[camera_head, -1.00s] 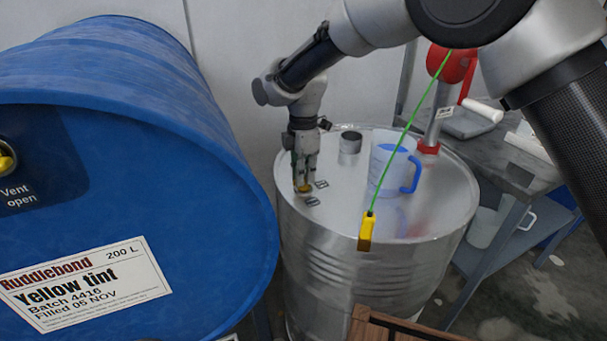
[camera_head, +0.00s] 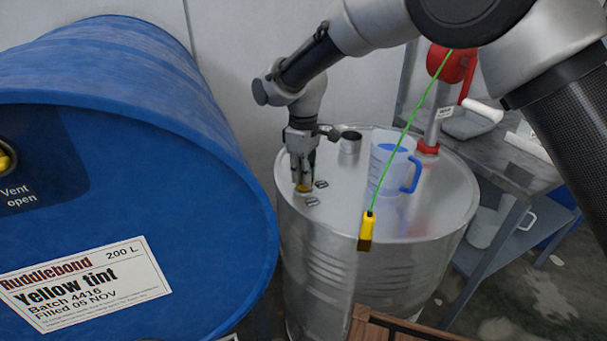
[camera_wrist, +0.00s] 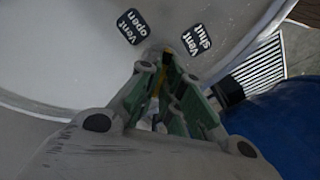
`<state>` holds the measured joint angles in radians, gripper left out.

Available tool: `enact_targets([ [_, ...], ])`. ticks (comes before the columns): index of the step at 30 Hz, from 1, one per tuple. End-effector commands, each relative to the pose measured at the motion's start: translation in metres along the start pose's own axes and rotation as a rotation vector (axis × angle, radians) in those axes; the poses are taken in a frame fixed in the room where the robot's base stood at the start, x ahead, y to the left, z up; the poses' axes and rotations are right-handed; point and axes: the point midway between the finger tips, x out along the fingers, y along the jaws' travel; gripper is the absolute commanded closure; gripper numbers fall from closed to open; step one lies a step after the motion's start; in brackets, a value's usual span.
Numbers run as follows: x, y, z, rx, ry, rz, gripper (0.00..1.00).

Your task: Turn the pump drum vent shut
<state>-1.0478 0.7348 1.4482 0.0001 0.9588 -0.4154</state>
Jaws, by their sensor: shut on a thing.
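The pump drum (camera_head: 320,250) is a silver steel drum standing upright. Its vent (camera_head: 303,188) is a small yellow piece on the drum top near the left rim, mostly hidden by my fingers. My gripper (camera_head: 302,181) points down and is shut on the vent. In the wrist view my gripper (camera_wrist: 166,85) has a thin yellow strip of the vent (camera_wrist: 162,78) between its green-padded fingers. Two dark labels lie beyond it on the drum top: "Vent open" (camera_wrist: 132,26) at left and "Vent shut" (camera_wrist: 196,39) at right.
A measuring jug (camera_head: 391,165) with a blue handle and a short open pipe neck (camera_head: 350,143) stand on the drum top. A red pump (camera_head: 452,65) rises at the back right. A green cord runs to a yellow clip (camera_head: 367,225). A large blue drum (camera_head: 140,200) lies close on the left.

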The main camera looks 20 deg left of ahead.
Motion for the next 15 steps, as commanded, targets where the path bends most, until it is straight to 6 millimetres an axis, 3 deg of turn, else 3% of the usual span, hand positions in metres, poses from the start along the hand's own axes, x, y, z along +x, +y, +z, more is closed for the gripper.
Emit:
enact_targets([
  [15, -0.0008, 0.0004, -0.0004, 0.458, 0.002, 0.001, 1.0],
])
